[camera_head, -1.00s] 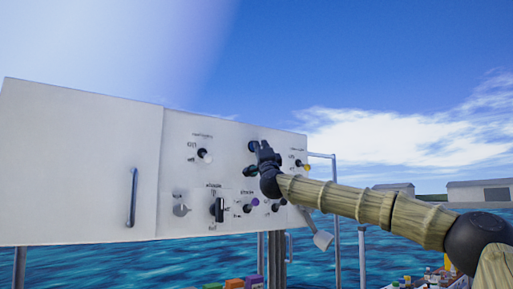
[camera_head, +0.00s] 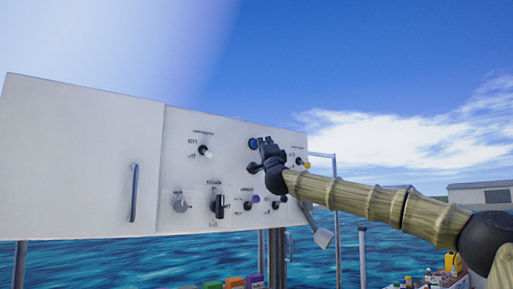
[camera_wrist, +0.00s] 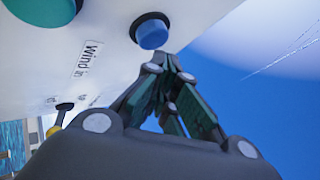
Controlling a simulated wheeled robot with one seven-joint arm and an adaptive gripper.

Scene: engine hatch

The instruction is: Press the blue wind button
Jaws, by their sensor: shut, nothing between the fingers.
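The blue wind button (camera_head: 253,143) is a round blue knob on the upper right part of the white control panel (camera_head: 228,163). In the wrist view the blue button (camera_wrist: 152,32) stands out from the panel beside the printed words "Wind in" (camera_wrist: 90,60). My gripper (camera_head: 262,150) is shut and empty, just right of and below the button in the head view. In the wrist view its fingertips (camera_wrist: 168,60) are close to the button's face. I cannot tell whether they touch it.
A green button (camera_wrist: 45,12) sits near the blue one. A grey lever (camera_head: 322,237) hangs below. Open sky lies right of the panel.

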